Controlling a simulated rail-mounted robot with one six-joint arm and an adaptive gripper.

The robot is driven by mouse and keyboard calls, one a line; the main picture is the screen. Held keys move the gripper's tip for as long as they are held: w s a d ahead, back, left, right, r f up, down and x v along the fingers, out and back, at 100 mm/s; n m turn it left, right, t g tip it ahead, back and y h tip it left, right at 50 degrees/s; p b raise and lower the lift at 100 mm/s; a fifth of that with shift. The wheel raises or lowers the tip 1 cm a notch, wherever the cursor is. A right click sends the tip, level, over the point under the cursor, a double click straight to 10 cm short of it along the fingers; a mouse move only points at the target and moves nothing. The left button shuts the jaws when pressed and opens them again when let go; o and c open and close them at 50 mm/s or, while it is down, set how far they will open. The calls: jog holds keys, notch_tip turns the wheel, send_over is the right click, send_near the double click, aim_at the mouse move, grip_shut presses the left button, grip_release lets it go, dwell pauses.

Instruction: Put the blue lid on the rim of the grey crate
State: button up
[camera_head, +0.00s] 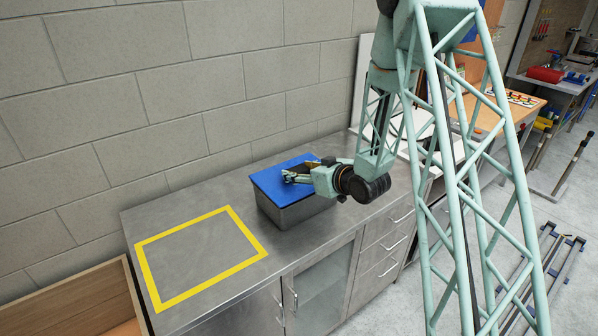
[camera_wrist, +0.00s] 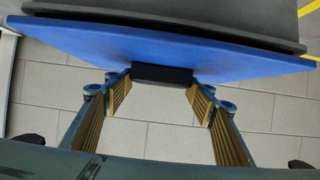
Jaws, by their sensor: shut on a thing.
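The grey crate (camera_head: 292,214) stands on the metal counter, and its grey body shows at the top of the wrist view (camera_wrist: 200,20). The flat blue lid (camera_head: 268,183) lies over the crate's top and hides the opening. In the wrist view the lid (camera_wrist: 90,50) is close against the crate's dark rim; I cannot tell whether it touches all round. A black handle (camera_wrist: 162,73) stands on the lid. My gripper (camera_head: 290,176) is over the lid, its ridged yellow finger pads (camera_wrist: 160,95) shut on the ends of the handle.
A yellow rectangle (camera_head: 150,272) is marked on the bare counter left of the crate. A block wall (camera_head: 150,100) runs behind the counter. Drawers (camera_head: 385,255) and cupboard doors are below. An orange-topped bench (camera_head: 490,113) with tools stands at the back right.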

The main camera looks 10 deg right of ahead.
jog(key=shift+f+b, duration=0.4)
jog(key=o, duration=1.1)
jog(key=shift+s, duration=0.15)
jog(key=shift+v, duration=5.85)
jog(key=shift+r, duration=0.15)
